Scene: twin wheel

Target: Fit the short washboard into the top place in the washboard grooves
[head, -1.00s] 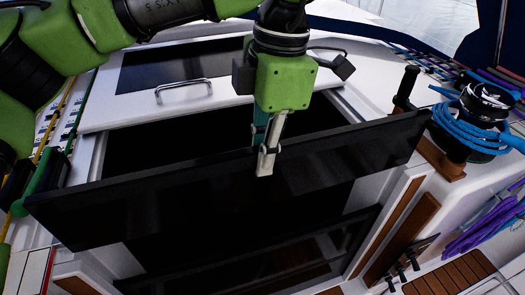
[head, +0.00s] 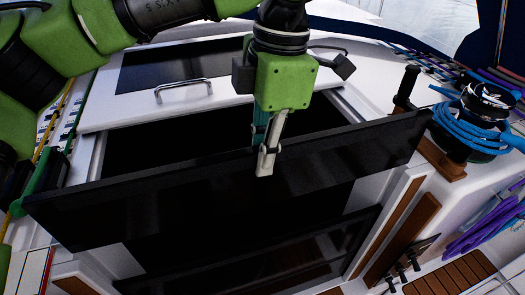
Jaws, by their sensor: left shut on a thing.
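The short washboard is a long, dark, glossy panel (head: 150,200) in the head view. It spans most of the picture, its left end lower than its right. My left gripper (head: 268,160) is shut on its upper edge near the middle, with one finger on the near face. The panel is in front of the dark companionway opening (head: 190,140). The pale washboard grooves run down the opening's sides; the left one (head: 98,160) shows above the panel. Another dark board (head: 270,262) is lower in the opening. Whether the held panel touches the grooves, I cannot tell. My right gripper is not in view.
A white sliding hatch (head: 105,108) with a metal handle (head: 183,86) is behind the opening. A winch with blue rope (head: 478,115) stands at the right. Purple rope (head: 485,228) hangs below it. Wooden trim (head: 405,238) lines the right side.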

